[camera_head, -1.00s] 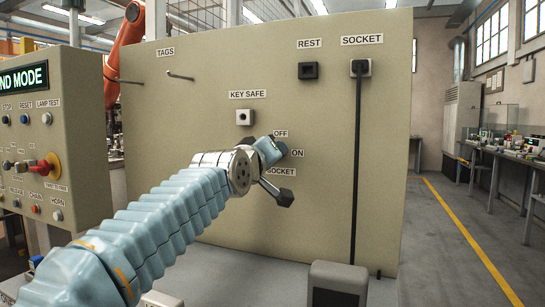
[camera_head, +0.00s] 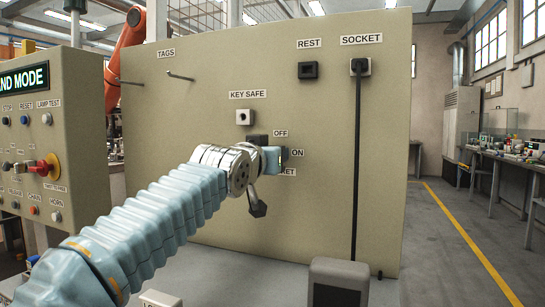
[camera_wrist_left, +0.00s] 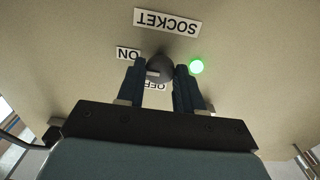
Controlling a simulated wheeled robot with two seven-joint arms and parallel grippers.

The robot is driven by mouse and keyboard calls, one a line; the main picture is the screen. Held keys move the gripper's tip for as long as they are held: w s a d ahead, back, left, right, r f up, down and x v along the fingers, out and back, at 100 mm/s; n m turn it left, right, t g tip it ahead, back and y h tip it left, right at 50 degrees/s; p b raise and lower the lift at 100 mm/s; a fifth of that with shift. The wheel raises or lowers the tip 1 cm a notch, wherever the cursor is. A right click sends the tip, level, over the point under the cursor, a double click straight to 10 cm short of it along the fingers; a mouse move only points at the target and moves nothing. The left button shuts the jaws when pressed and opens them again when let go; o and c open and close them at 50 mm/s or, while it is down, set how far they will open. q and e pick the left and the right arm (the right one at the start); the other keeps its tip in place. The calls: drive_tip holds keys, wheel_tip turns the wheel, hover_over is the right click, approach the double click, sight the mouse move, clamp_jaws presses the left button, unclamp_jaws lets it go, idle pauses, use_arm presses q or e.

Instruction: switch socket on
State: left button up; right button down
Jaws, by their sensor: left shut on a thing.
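The socket switch is a dark round knob (camera_wrist_left: 160,67) on the beige panel, seen in the left wrist view. My left gripper (camera_wrist_left: 159,80) is shut on it, one finger on each side. A pale mark on the knob lies at its left, towards the ON label (camera_wrist_left: 127,54). A green lamp (camera_wrist_left: 196,66) beside the knob is lit. The OFF label (camera_wrist_left: 154,86) is partly hidden by the knob. In the head view my left gripper (camera_head: 271,159) is at the panel beside the ON label (camera_head: 297,153) and hides the knob. My right gripper is not in view.
The panel (camera_head: 205,115) also carries a socket (camera_head: 361,67) with a black plug and cable, a rest socket (camera_head: 308,71), a key safe (camera_head: 244,118) and tag pegs (camera_head: 180,76). A control box (camera_head: 45,130) stands at the left. A grey box (camera_head: 338,283) is below.

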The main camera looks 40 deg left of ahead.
use_arm(q)
drive_tip(key=shift+f, duration=0.1)
idle(0.4)
drive_tip(key=o, duration=1.1)
drive_tip(key=shift+c, duration=0.2)
drive_tip(key=shift+s, duration=0.1)
drive_tip(key=b+v, duration=0.3)
drive_tip(key=v, duration=1)
drive_tip(key=shift+s, duration=0.3)
drive_tip(key=shift+d, duration=0.1)
